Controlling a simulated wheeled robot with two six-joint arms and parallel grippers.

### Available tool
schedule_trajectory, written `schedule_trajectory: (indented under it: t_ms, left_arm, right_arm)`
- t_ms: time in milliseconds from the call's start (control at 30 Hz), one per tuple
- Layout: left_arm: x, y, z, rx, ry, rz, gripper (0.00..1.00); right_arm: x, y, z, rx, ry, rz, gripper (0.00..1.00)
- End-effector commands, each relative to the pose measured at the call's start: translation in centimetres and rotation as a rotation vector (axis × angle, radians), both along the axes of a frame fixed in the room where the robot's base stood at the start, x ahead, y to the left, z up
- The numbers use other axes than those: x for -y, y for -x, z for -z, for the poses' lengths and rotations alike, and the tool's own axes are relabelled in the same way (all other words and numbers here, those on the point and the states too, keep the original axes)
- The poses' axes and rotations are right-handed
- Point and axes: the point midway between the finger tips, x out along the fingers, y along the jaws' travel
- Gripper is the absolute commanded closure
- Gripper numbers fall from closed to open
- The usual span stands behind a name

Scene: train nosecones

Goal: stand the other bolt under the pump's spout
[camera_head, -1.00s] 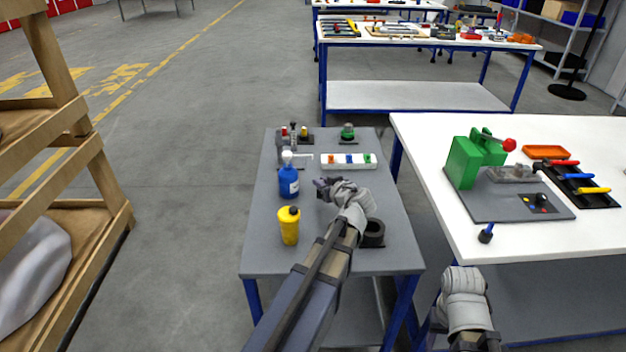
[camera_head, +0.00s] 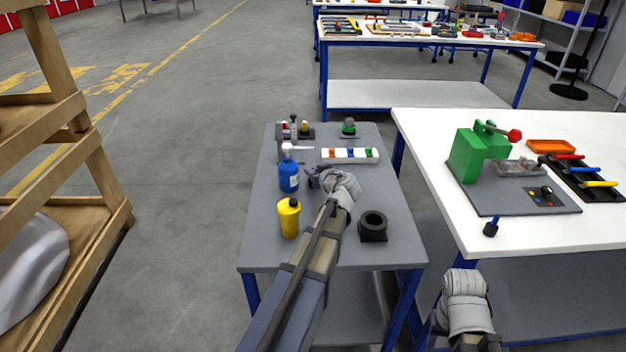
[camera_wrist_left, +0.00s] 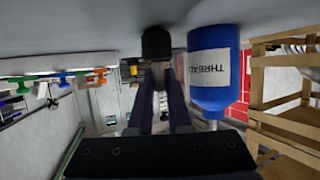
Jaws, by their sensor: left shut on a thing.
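My left gripper (camera_head: 312,180) is low over the grey cart, just right of the blue pump bottle (camera_head: 289,178). In the left wrist view, which is upside down, its fingers (camera_wrist_left: 160,110) are shut on a bolt (camera_wrist_left: 157,43) with a black head and a pale threaded shank. The head is down, at or close to the cart top; I cannot tell if it touches. The blue bottle (camera_wrist_left: 214,70) stands close beside it.
A yellow bottle (camera_head: 289,218) and a black ring (camera_head: 373,226) stand nearer on the cart. A white tray with coloured pieces (camera_head: 350,155) lies behind. On the white table (camera_head: 440,190) are a green press (camera_head: 475,155) and a small black-and-blue piece (camera_head: 491,227).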

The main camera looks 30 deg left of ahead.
Motion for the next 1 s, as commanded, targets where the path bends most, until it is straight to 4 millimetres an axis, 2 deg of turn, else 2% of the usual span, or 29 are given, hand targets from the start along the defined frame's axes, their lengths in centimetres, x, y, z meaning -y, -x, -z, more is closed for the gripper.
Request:
schedule_trajectory:
  t_ms: [33, 367, 400, 667, 1000]
  left_arm:
    - [0.00, 0.00, 0.45, 0.000, 0.000, 0.000, 1.00]
    - [0.00, 0.00, 0.48, 0.000, 0.000, 0.000, 1.00]
    - [0.00, 0.02, 0.53, 0.000, 0.000, 0.000, 0.82]
    - [0.00, 0.01, 0.41, 0.000, 0.000, -0.001, 0.54]
    - [0.24, 0.22, -0.10, 0.000, 0.000, 0.000, 0.54]
  right_arm:
    - [0.00, 0.00, 0.46, 0.000, 0.000, 0.000, 0.50]
    - [0.00, 0.00, 0.48, 0.000, 0.000, 0.000, 0.50]
    - [0.00, 0.00, 0.51, 0.000, 0.000, 0.000, 0.50]
    - [0.00, 0.00, 0.40, 0.000, 0.000, 0.000, 0.50]
    - [0.00, 0.00, -0.10, 0.000, 0.000, 0.000, 0.50]
